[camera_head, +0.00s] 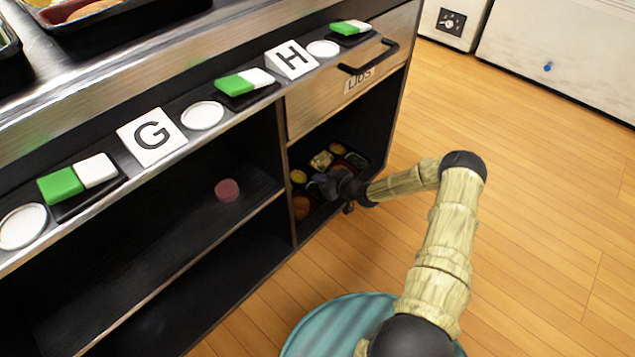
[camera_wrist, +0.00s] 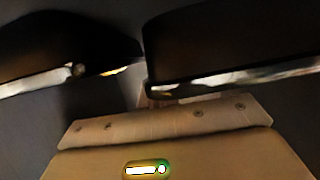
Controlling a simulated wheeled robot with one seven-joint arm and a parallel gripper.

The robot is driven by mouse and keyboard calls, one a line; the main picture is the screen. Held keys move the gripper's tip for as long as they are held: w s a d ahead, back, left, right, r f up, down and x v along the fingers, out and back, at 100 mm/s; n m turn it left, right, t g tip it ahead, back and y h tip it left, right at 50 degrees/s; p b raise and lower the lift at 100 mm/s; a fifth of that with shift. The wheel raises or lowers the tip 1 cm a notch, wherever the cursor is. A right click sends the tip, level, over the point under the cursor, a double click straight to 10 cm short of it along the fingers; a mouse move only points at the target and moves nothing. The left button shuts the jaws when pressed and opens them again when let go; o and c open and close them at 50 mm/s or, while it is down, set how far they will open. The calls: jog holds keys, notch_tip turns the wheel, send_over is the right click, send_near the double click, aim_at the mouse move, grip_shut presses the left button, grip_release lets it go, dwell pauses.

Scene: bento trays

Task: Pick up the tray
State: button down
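A dark bento tray (camera_head: 364,161) holding several food items lies in the open shelf under the drawer, on the right side of the cabinet in the head view. My gripper (camera_head: 341,187) reaches into that shelf from the right and overlaps the tray's front right part in the picture. It hides some of the food and rim. In the wrist view, large dark shapes fill the upper part above my gripper's beige body, with a narrow gap between them. I cannot tell whether my gripper is closed on the tray's edge.
The closed drawer (camera_head: 345,95) with a black handle (camera_head: 369,57) is right above the shelf. The divider (camera_head: 287,180) stands left of the tray. A small reddish round object (camera_head: 227,190) sits on the neighbouring shelf. The wooden floor (camera_head: 545,200) is clear at the right.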

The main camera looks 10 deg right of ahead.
notch_tip(320, 180, up, 16)
jog(key=p, duration=0.7)
jog(key=shift+r+p, duration=0.15)
jog(key=shift+p, duration=0.2)
